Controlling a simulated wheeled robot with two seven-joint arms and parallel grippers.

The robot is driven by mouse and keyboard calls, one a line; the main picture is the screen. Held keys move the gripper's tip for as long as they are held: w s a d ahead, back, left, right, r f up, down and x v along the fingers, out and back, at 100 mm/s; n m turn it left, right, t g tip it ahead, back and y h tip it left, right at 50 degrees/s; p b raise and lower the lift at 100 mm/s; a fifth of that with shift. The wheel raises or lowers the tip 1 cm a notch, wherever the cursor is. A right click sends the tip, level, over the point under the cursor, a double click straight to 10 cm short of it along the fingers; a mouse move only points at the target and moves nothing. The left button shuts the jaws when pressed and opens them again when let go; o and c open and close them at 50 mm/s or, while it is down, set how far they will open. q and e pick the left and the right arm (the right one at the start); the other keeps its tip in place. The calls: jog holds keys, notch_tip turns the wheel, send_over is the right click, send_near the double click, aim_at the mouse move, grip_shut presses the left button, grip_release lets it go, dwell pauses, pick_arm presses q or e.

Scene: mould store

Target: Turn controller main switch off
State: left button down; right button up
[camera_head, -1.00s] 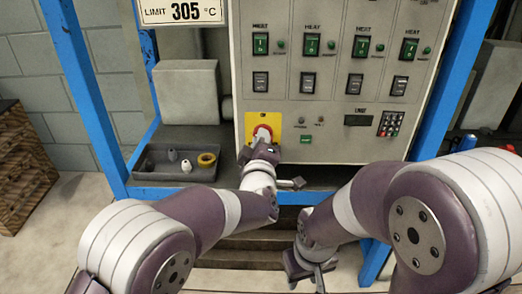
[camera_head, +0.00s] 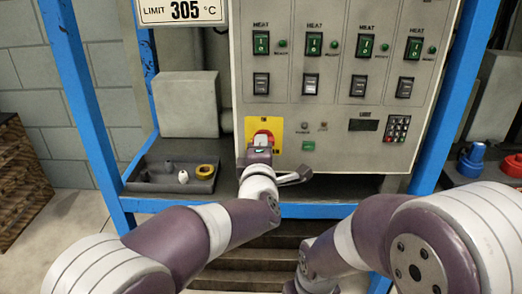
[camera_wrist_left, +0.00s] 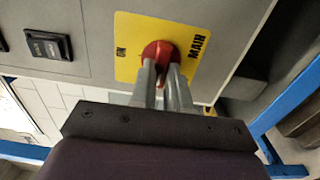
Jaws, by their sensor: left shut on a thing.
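The main switch is a red rotary knob (camera_head: 263,136) on a yellow plate (camera_head: 249,127), low on the left of the grey controller panel (camera_head: 340,110). My left gripper (camera_head: 261,149) is at the knob and covers its lower part. In the left wrist view, the fingers of the left gripper (camera_wrist_left: 163,76) are shut on the red knob (camera_wrist_left: 156,52). The yellow plate (camera_wrist_left: 127,67) there reads ON at left and MAIN at right. The fingers hide part of the knob, so its exact angle is unclear. My right arm comes in at lower right, its gripper below the picture.
A grey tray (camera_head: 150,180) with small parts and a yellow ring (camera_head: 205,171) sits left. Blue frame posts (camera_head: 80,105) flank the panel. Blue and red items (camera_head: 470,160) lie at right.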

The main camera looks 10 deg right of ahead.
pick_arm(q)
jog(key=shift+f, duration=0.1)
jog(key=c, duration=1.1)
grip_release()
jog(key=shift+s, duration=0.1)
jog(key=b+v, duration=0.2)
jog(key=v, duration=1)
jog(key=shift+s, duration=0.3)
jog(key=shift+w+a, duration=0.1)
jog(key=shift+a, duration=0.05)
